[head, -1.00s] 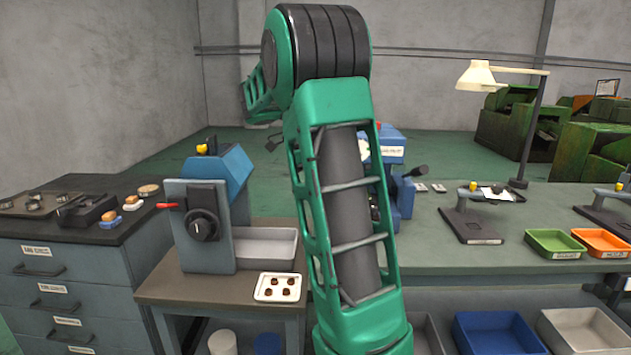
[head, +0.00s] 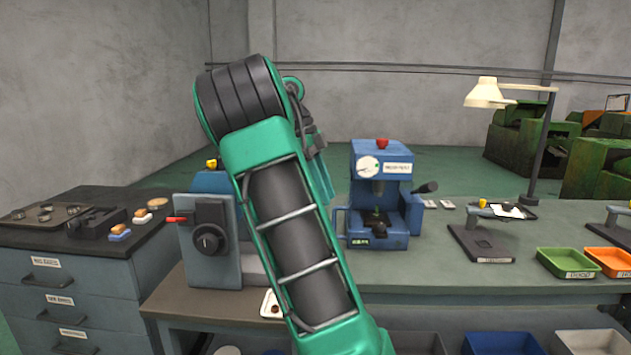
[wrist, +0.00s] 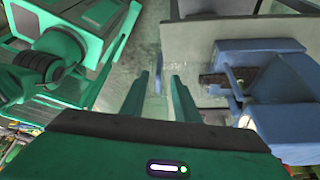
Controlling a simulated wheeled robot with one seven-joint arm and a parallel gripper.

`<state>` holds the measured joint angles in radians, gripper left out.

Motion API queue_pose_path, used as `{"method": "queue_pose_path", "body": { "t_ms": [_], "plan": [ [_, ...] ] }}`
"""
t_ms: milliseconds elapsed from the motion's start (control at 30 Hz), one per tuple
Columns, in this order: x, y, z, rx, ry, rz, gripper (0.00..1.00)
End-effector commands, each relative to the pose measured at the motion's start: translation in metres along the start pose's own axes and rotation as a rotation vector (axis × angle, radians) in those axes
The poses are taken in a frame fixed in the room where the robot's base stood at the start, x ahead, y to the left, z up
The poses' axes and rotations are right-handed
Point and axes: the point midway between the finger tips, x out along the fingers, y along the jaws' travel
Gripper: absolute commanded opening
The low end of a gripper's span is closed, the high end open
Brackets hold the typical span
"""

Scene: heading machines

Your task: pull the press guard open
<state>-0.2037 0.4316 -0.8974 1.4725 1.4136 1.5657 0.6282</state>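The blue press (head: 383,170) stands on the grey-green bench in the head view, with a round white gauge, a red knob on top and a black-ended lever on its right. I cannot clearly make out its guard or tell how far it is open. In the wrist view, blue machine parts (wrist: 268,102) fill the right side. My gripper (wrist: 158,80) has its two green fingers apart. A thin blue upright strip (wrist: 158,72) shows between or just beyond the fingertips; I cannot tell whether they touch it. The fingers are hidden in the head view.
A grey and blue machine (head: 209,240) with a black dial and red lever stands left, partly behind my arm. A lamp (head: 490,95), a dark stand (head: 482,245), a green tray (head: 568,263) and an orange tray (head: 610,260) are at right. Bench space before the press is clear.

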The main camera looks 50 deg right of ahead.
Motion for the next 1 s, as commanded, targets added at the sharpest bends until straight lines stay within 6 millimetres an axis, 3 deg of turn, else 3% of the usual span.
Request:
{"method": "queue_pose_path", "body": {
  "t_ms": [500,1000],
  "plan": [
    [-0.028,-0.001,0.001,0.000,0.000,-0.008,0.28],
    [-0.032,0.000,0.001,0.000,-0.001,-0.007,0.28]
  ]
}}
